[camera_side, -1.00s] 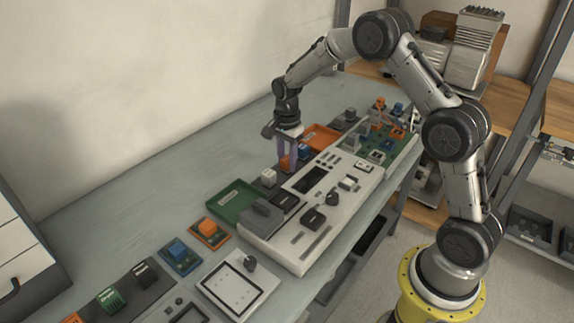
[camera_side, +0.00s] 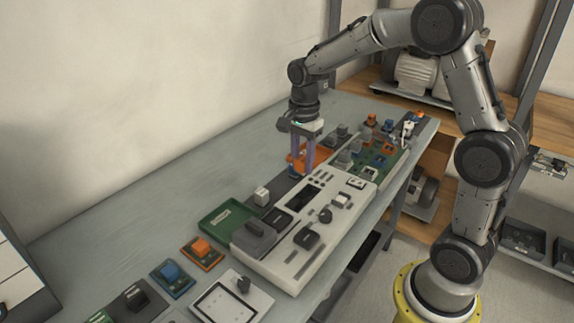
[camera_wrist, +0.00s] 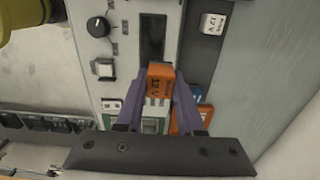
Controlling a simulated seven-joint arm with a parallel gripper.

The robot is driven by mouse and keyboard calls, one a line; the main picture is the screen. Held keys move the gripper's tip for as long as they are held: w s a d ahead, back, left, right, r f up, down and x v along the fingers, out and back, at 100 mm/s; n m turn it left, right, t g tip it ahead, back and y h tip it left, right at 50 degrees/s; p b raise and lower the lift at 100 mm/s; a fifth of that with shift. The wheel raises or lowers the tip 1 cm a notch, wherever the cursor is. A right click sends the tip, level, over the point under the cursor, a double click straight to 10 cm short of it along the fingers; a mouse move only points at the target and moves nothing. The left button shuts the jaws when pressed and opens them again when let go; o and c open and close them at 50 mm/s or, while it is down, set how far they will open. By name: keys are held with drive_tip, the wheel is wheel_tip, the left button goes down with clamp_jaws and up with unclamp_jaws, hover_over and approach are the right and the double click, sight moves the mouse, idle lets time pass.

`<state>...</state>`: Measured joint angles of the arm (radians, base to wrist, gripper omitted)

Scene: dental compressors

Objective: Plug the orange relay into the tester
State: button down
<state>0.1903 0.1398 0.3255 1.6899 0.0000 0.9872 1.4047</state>
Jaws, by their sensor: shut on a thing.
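My gripper (camera_side: 302,170) has two purple fingers pointing down and is shut on the orange relay (camera_wrist: 160,84). In the wrist view the relay sits between the fingertips with its "12 V" label facing the camera. In the side view the orange relay (camera_side: 295,162) is partly covered by a finger. The tester (camera_side: 292,262) is the long pale box with a dark display, knobs and buttons. In the wrist view the tester (camera_wrist: 122,78) lies below and left of the relay. The relay appears above the bench by the tester's far side; its exact height is unclear.
A white "12 V" relay (camera_wrist: 213,23) stands on the dark strip beside the tester, also in the side view (camera_side: 261,196). A blue part (camera_wrist: 196,94) is close behind the right finger. A green tray (camera_side: 222,224) and circuit boards (camera_side: 380,160) are nearby. The bench's far left is clear.

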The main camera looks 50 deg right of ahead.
drive_tip(key=s+r, duration=0.2)
drive_tip(key=s, duration=0.3)
hover_over(306, 237)
drive_tip(key=shift+f, duration=3)
drive_tip(key=shift+s+f, duration=0.1)
drive_tip(key=shift+f, duration=0.85)
drive_tip(key=shift+c, duration=2.2)
unclamp_jaws()
drive_tip(key=o, duration=0.3)
drive_tip(key=shift+r, duration=0.1)
